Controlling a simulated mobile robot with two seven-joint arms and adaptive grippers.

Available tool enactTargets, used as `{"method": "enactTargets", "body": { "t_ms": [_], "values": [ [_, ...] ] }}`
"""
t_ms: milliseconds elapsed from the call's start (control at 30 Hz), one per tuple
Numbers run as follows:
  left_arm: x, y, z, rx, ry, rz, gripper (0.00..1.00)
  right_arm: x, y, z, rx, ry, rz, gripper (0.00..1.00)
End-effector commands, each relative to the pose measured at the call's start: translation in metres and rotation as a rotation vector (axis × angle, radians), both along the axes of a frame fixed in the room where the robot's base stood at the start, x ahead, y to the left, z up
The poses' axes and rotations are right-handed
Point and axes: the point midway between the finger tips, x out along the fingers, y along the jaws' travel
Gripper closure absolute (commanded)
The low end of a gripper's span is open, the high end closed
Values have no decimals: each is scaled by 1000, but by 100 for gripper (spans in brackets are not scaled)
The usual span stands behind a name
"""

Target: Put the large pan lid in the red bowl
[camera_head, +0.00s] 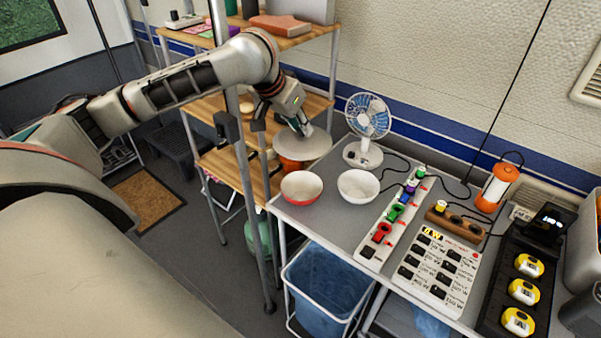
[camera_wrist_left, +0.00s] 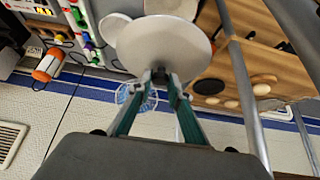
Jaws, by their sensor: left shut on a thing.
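The large pan lid (camera_head: 308,149) is a pale grey disc in the head view, held above the back left corner of the grey table. My left gripper (camera_head: 300,126) is shut on it from above; in the left wrist view the lid (camera_wrist_left: 165,45) is at the fingertips (camera_wrist_left: 160,76). The red bowl (camera_head: 301,188), red outside and pale inside, stands at the table's left edge, nearer the camera than the lid. It looks empty. The lid is apart from it. My right gripper is not in view.
A white bowl (camera_head: 358,187) stands right of the red bowl. An orange object (camera_head: 290,165) is partly hidden under the lid. A fan (camera_head: 367,128) stands behind. The wooden shelf rack (camera_head: 232,165) with metal posts is close on the left. Power strips (camera_head: 392,222) lie to the right.

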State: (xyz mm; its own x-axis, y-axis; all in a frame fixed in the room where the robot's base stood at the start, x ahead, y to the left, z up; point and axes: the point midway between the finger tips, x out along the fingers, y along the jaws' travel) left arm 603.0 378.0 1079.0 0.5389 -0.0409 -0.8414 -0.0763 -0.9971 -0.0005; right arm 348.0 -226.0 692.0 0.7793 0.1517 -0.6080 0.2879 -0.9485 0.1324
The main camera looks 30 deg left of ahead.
Motion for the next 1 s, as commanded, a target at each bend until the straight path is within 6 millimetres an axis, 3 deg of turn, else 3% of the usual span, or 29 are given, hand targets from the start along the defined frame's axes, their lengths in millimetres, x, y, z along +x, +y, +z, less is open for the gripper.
{"method": "enactTargets", "body": {
  "t_ms": [200,400,1000],
  "values": [
    [-1,0,-56,-1,5,2,100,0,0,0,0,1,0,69],
    [0,0,-95,0,1,1,100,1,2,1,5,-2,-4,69],
    [0,0,-152,1,-2,1,100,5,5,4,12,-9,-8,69]
  ]
}}
